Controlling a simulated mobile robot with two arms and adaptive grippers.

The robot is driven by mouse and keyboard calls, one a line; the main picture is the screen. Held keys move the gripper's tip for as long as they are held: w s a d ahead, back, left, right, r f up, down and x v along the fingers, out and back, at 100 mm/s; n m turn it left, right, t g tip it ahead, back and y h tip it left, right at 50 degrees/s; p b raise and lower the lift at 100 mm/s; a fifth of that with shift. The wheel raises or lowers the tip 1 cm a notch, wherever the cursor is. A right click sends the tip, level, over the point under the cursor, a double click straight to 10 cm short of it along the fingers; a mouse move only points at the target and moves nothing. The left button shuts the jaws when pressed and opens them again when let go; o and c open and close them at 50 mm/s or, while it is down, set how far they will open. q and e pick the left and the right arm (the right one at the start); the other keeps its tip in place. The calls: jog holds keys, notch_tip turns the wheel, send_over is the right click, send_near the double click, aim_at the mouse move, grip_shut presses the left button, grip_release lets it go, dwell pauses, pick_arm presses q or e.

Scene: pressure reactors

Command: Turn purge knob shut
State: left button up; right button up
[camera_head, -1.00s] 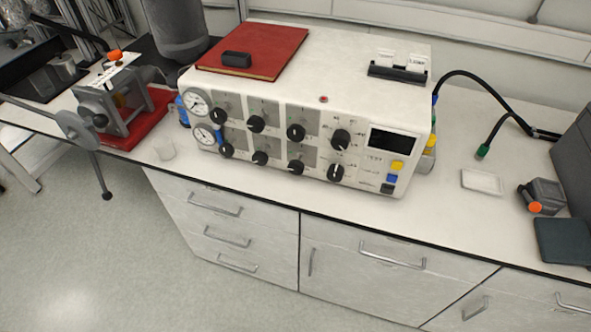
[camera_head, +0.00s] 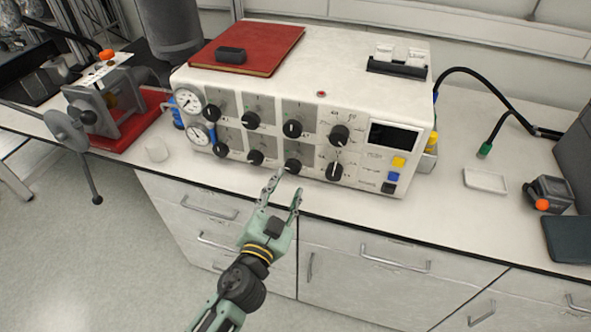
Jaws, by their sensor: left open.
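The white control box (camera_head: 300,90) stands on the bench with two rows of black knobs on its front. The top row has knobs at the left (camera_head: 212,113), second (camera_head: 252,120), third (camera_head: 292,129) and right (camera_head: 339,136). The lower row has knobs at the left (camera_head: 220,150), second (camera_head: 255,157), third (camera_head: 293,166) and right (camera_head: 334,172). The labels are too small to read, so I cannot tell which is the purge knob. My left gripper (camera_head: 290,181) is open and empty, its fingertips just below and in front of the lower third knob; contact is unclear.
A red book (camera_head: 270,45) with a black block (camera_head: 231,55) lies on the box. A white dish (camera_head: 485,181) and a black hose (camera_head: 495,95) are at the right.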

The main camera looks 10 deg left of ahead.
aim_at(295, 172)
pick_arm(q)
jog(key=w, duration=0.2)
jog(key=w+d+p, duration=0.1)
jog(key=w, duration=0.4)
jog(key=shift+w+d+r, duration=0.15)
jog(key=shift+w+d, duration=0.15)
jog(key=shift+d, duration=0.05)
jog(key=shift+s, duration=0.1)
jog(key=c, duration=1)
